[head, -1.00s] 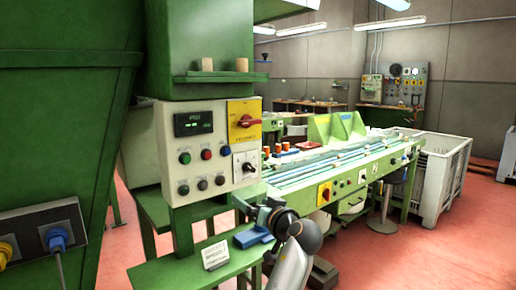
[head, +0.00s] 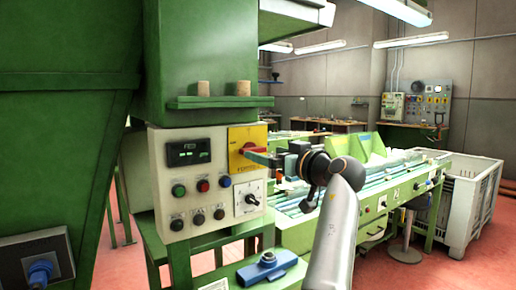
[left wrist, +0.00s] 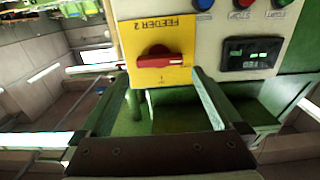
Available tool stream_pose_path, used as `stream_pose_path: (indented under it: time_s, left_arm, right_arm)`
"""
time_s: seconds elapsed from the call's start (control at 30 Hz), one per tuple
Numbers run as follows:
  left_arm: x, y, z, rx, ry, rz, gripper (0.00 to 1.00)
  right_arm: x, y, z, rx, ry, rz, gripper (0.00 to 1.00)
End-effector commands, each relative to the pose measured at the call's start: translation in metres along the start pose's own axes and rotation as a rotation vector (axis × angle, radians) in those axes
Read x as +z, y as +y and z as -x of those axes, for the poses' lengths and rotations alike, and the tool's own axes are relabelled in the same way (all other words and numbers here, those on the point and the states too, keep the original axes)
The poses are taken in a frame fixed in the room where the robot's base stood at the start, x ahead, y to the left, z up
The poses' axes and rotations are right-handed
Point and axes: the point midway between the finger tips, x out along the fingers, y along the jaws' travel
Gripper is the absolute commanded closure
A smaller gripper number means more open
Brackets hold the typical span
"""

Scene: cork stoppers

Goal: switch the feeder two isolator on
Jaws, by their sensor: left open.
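The feeder two isolator is a red rotary handle (left wrist: 160,60) on a yellow plate (left wrist: 165,28) lettered FEEDER 2 in the left wrist view. The handle lies crosswise there. In the head view the yellow plate (head: 246,135) is at the upper right of the light control panel (head: 165,150), and my gripper partly covers the handle. My left gripper (head: 252,157) is open in front of the plate. In the left wrist view its fingertips (left wrist: 152,75) are spread to either side of the handle, just below it in the picture. I cannot tell whether they touch it.
Another rotary switch (head: 249,198) sits below the yellow plate, with several push buttons (head: 203,186) and a display (head: 188,152) to the left. A green shelf with two corks (head: 243,88) juts out above. A blue object (head: 267,258) lies on the green ledge below.

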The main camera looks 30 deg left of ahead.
Motion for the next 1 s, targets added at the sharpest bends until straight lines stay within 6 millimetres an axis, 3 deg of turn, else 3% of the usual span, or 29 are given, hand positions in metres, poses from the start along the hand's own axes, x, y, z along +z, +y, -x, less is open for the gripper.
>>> stream_pose_path:
  time_s: [0.1, 0.3, 0.67, 1.0]
  left_arm:
    - [-0.002, -0.001, -0.023, -0.002, 0.001, -0.001, 0.0]
    - [-0.001, 0.0, -0.045, 0.0, 0.0, -0.001, 0.0]
    - [0.0, 0.0, -0.05, 0.001, 0.001, 0.0, 0.0]
    - [0.0, 0.0, -0.05, 0.001, 0.0, -0.001, 0.37]
  right_arm:
    - [-0.003, 0.002, 0.003, 0.006, 0.006, 0.0, 0.33]
    - [0.0, 0.004, 0.003, 0.01, -0.003, -0.002, 0.33]
    - [0.001, 0.004, 0.004, 0.012, -0.003, -0.005, 0.33]
    - [0.0, 0.004, 0.004, 0.012, 0.0, -0.006, 0.33]
